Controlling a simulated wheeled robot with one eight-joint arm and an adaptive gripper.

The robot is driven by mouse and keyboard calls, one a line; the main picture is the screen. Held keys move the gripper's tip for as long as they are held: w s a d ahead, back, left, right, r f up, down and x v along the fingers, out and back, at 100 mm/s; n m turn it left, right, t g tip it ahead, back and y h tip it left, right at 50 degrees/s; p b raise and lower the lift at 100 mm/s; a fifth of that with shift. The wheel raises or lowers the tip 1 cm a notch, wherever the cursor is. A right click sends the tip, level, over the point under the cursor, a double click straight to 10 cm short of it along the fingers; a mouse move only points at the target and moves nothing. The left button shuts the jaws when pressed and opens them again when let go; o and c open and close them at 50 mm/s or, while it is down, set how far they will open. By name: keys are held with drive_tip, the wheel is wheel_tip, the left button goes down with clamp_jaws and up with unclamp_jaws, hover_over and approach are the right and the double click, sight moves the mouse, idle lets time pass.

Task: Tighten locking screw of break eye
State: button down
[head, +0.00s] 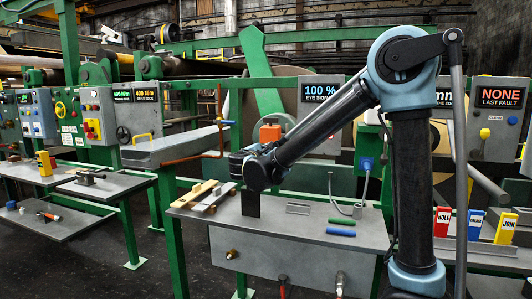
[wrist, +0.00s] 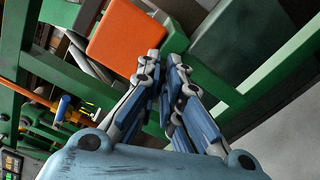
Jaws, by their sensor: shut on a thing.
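The orange block (head: 270,133), which looks like the break eye's housing, is by the green frame in the head view. In the wrist view the orange block (wrist: 125,38) is large, just left of and beyond the fingertips. My gripper (head: 240,163) is dark and partly lost against the background in the head view. In the wrist view my gripper (wrist: 165,62) has its two fingers close together on a small thing beside the orange block. That thing is mostly hidden, and I cannot make out the locking screw. The display (head: 322,92) reads 100 % EYE SIGNAL.
A grey bench (head: 290,222) below my arm holds wooden strips (head: 203,195), a blue cylinder (head: 341,231) and a green cylinder (head: 342,220). An orange pipe (head: 185,138) runs left of my gripper. Green beams (wrist: 60,73) lie close around the fingers in the wrist view.

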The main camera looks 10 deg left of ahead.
drive_tip(key=shift+d+f+m, duration=0.1)
drive_tip(key=shift+f+m, duration=0.05)
drive_tip(key=shift+m, duration=1.5)
drive_tip(key=shift+f+m, duration=0.2)
drive_tip(key=shift+m, duration=1.4)
drive_tip(key=shift+d+f+m, duration=0.1)
drive_tip(key=shift+f+m, duration=0.05)
drive_tip(key=shift+m, duration=1.5)
drive_tip(key=shift+a, duration=0.1)
drive_tip(key=c, duration=1.8)
unclamp_jaws()
drive_tip(key=shift+o, duration=0.2)
drive_tip(key=shift+s, duration=0.1)
drive_tip(key=s+a, duration=0.1)
drive_tip(key=s, duration=1)
drive_tip(key=shift+s, duration=0.35)
